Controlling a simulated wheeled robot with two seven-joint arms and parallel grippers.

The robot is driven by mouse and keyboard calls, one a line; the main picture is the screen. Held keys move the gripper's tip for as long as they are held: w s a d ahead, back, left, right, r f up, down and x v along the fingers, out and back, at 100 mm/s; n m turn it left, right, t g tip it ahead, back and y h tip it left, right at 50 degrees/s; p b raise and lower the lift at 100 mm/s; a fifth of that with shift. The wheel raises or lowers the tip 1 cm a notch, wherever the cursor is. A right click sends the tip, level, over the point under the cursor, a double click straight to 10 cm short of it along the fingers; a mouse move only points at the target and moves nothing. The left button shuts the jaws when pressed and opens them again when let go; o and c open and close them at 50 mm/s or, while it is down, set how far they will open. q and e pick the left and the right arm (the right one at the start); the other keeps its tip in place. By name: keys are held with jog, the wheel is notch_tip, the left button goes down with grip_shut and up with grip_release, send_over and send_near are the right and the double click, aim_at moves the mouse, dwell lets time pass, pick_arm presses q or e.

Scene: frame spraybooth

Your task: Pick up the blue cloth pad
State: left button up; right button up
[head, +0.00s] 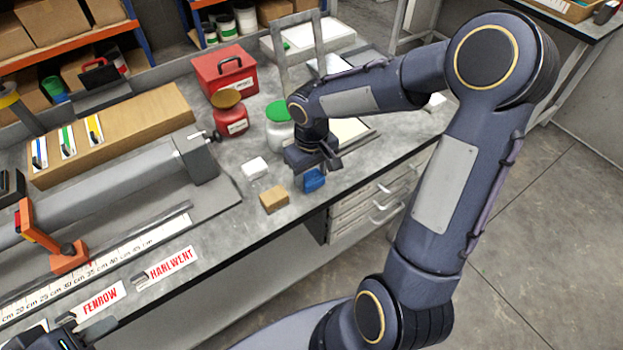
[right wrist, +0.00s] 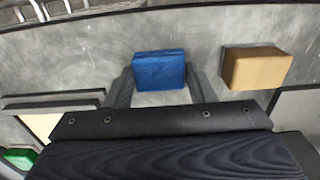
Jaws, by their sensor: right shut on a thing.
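The blue cloth pad (head: 314,180) is a small blue block near the front edge of the workbench. My right gripper (head: 318,168) reaches down over the bench and is shut on the pad. In the right wrist view the pad (right wrist: 160,70) sits between the two grey fingers (right wrist: 160,88), which flank its left and right sides. Whether the pad touches the bench cannot be told. A dark part at the bottom left corner looks like my left gripper (head: 66,338); its fingers are not clear.
A tan block (head: 274,200) lies beside the pad; it also shows in the right wrist view (right wrist: 256,67). A white block (head: 255,168) lies behind it. A red jar (head: 230,115), a green-lidded jar (head: 279,130) and a red box (head: 224,75) stand further back. Drawers (head: 365,205) are below.

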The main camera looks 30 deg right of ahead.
jog(key=shift+r, duration=0.1)
jog(key=shift+r, duration=0.55)
jog(key=s+a+r+b, duration=0.1)
jog(key=s+a+r, duration=0.8)
jog(key=s+r, duration=0.1)
jog(key=shift+a+r+b, duration=0.3)
jog(key=shift+a+r, duration=0.1)
jog(key=shift+r, duration=0.5)
jog(key=shift+o, duration=1.1)
jog(key=shift+c, duration=0.8)
jog(key=shift+s+d, duration=0.1)
